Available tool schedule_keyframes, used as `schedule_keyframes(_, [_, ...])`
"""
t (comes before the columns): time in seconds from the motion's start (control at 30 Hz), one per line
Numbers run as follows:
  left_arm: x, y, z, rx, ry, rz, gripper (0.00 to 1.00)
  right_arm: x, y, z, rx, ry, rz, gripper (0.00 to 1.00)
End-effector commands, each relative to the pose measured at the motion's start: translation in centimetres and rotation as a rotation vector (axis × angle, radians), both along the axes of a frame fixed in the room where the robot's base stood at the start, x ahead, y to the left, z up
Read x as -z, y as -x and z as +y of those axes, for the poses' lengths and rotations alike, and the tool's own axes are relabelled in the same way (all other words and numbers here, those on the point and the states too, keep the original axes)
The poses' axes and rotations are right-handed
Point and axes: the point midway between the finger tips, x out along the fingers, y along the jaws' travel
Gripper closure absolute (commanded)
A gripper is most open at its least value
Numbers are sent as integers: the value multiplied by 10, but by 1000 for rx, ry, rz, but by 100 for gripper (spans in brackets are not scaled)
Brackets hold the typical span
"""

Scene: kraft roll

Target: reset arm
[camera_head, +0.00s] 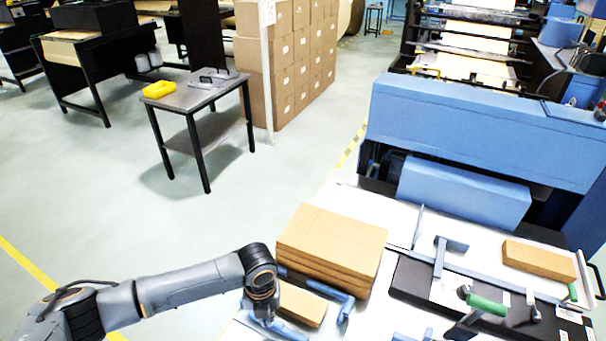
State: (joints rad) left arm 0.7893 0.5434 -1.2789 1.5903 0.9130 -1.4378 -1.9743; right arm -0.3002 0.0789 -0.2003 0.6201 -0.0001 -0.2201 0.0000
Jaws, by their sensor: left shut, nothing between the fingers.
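My left arm comes in from the lower left, and its wrist hangs over the front left of the white work table (398,222). My left gripper (264,316) points down there, shut and empty, and is seen only in part from above. It is beside a small kraft-coloured block (301,304) lying between blue guides (345,308). I cannot tell whether the gripper touches the guides. My right gripper is not in view.
A stack of brown kraft sheets (332,243) stands just behind the left gripper. To the right are a black plate with green-handled clamps (487,303) and another kraft block (538,259). A large blue machine (480,130) closes off the back. Open floor lies left.

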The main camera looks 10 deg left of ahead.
Motion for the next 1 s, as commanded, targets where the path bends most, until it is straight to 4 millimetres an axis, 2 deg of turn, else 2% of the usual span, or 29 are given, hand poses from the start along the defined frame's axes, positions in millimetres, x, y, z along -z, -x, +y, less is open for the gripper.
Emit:
schedule_keyframes(0.13, [2, 11, -14, -41, 29, 2, 100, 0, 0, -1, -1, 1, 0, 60])
schedule_keyframes(0.27, [2, 42, -56, -218, 130, 4, 100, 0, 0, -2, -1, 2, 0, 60])
schedule_keyframes(0.3, [-1, 54, -71, -310, 173, 7, 100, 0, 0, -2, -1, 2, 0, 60])
schedule_keyframes(0.4, [-14, 78, -99, -601, 284, 23, 100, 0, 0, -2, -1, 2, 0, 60])
schedule_keyframes(0.5, [-29, 95, -107, -941, 378, 49, 100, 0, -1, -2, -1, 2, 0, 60])
schedule_keyframes(0.57, [-37, 103, -102, -1164, 421, 69, 100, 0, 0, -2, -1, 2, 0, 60])
schedule_keyframes(0.7, [-47, 119, -69, -1656, 473, 96, 100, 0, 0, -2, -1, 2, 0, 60])
schedule_keyframes(0.8, [-50, 129, -42, -1918, 480, 96, 100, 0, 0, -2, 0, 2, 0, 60])
schedule_keyframes(1.0, [-53, 153, 8, -2314, 471, 63, 100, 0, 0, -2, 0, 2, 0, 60])
